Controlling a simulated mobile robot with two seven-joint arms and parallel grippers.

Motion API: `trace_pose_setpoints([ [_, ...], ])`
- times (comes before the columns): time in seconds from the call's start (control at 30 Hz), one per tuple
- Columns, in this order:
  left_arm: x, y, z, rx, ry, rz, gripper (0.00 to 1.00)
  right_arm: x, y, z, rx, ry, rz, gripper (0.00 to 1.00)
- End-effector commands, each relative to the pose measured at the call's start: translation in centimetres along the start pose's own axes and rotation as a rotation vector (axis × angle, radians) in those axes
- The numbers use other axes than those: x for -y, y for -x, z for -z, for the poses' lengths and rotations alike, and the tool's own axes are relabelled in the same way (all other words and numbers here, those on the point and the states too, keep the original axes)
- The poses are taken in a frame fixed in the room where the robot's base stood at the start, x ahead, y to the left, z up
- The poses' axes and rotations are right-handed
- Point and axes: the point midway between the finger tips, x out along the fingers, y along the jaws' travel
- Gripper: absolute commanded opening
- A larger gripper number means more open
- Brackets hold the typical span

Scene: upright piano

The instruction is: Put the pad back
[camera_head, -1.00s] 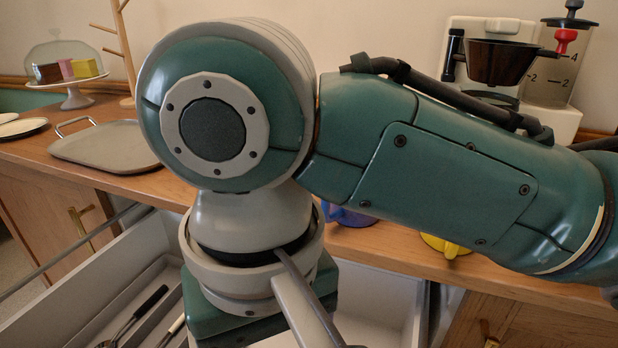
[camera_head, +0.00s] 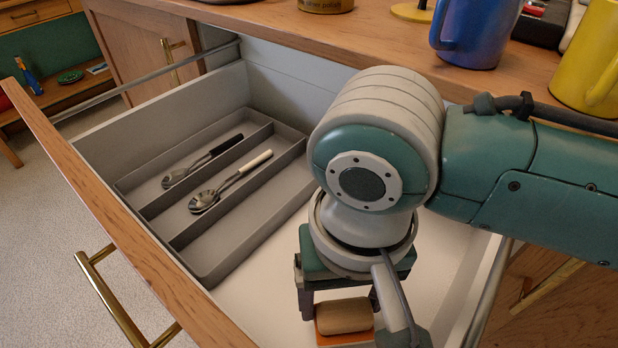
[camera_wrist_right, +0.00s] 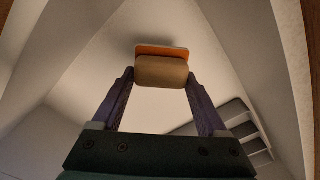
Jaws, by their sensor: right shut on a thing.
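The pad (camera_head: 343,317), a tan block on an orange base, is at the bottom of the head view over the white floor of the open drawer (camera_head: 268,287). My right gripper (camera_head: 338,306) points down into the drawer and is shut on the pad. The right wrist view also shows the pad (camera_wrist_right: 162,70) between the two fingers of the gripper (camera_wrist_right: 160,77). I cannot tell whether the pad touches the drawer floor. My left gripper is not in view.
A grey cutlery tray (camera_head: 197,228) in the drawer's left part holds a black-handled spoon (camera_head: 200,162) and a white-handled spoon (camera_head: 228,183). On the counter behind stand a blue mug (camera_head: 470,30) and a yellow mug (camera_head: 590,65). Bare drawer floor lies right of the tray.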

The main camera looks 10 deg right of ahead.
Motion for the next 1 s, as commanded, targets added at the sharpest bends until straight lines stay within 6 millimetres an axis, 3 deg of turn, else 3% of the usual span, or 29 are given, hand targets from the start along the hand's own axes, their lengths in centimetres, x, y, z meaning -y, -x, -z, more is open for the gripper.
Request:
trace_pose_setpoints([
  [0.23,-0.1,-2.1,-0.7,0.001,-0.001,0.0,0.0,0.0,-3.9,-0.1,0.0,0.0,-0.001,0.0],
  [0.67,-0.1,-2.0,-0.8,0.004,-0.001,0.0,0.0,0.0,-4.4,-0.1,0.0,-0.001,-0.001,0.0],
  [0.7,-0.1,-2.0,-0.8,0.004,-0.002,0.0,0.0,0.0,-4.3,-0.1,-0.001,-0.001,-0.001,0.81],
  [0.87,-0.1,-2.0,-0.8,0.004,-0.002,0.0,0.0,-0.1,-4.3,-0.1,0.0,-0.001,-0.003,0.99],
  [1.0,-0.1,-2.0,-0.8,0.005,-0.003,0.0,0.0,-0.1,-4.4,-0.2,0.002,-0.001,-0.004,1.0],
])
